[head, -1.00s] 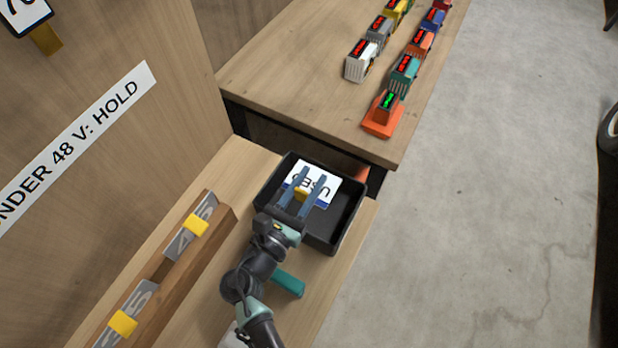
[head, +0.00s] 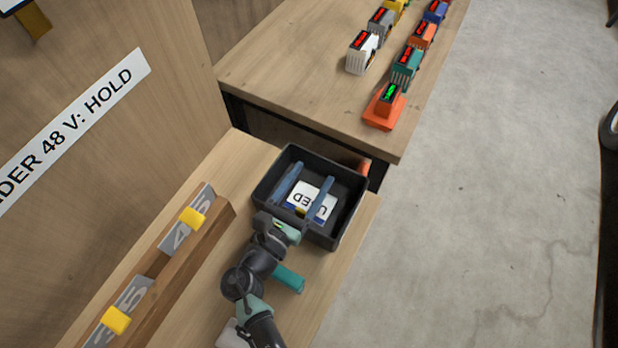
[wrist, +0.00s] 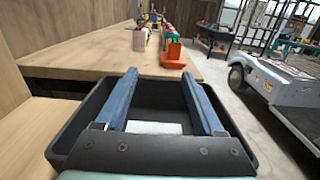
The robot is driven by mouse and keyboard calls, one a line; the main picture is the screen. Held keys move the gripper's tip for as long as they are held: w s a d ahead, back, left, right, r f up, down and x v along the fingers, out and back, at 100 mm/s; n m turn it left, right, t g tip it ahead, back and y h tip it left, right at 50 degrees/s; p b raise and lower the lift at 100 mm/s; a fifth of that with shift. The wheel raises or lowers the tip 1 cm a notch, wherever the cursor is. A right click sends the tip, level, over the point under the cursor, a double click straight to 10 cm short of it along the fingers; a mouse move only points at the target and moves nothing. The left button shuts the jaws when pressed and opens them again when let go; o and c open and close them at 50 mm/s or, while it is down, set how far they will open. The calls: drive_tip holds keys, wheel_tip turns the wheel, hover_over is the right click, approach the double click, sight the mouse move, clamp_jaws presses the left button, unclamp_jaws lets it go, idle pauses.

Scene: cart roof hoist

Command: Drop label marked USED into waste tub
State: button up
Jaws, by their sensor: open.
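The white label marked USED (head: 312,200) lies inside the black waste tub (head: 345,218), low between my fingers, and its lettering appears upside down. My gripper (head: 308,178) is over the tub with its two blue fingers spread wide and apart from the label. In the wrist view my open gripper (wrist: 160,95) spans the tub (wrist: 85,115), and part of the white label (wrist: 155,128) shows on the tub's floor. A small yellow part shows at the label's near edge, partly hidden by my gripper.
A wooden rack with grey number plates and yellow tabs (head: 193,217) stands left of the tub. A sign reading "48 V: HOLD" (head: 80,120) is on the wall. A higher table (head: 290,80) carries several coloured blocks with lit displays. Concrete floor lies to the right.

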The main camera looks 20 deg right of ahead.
drive_tip(key=o, duration=0.4)
drive_tip(key=shift+c, duration=0.2)
wheel_tip(320, 180, up, 7)
drive_tip(key=p, duration=0.7)
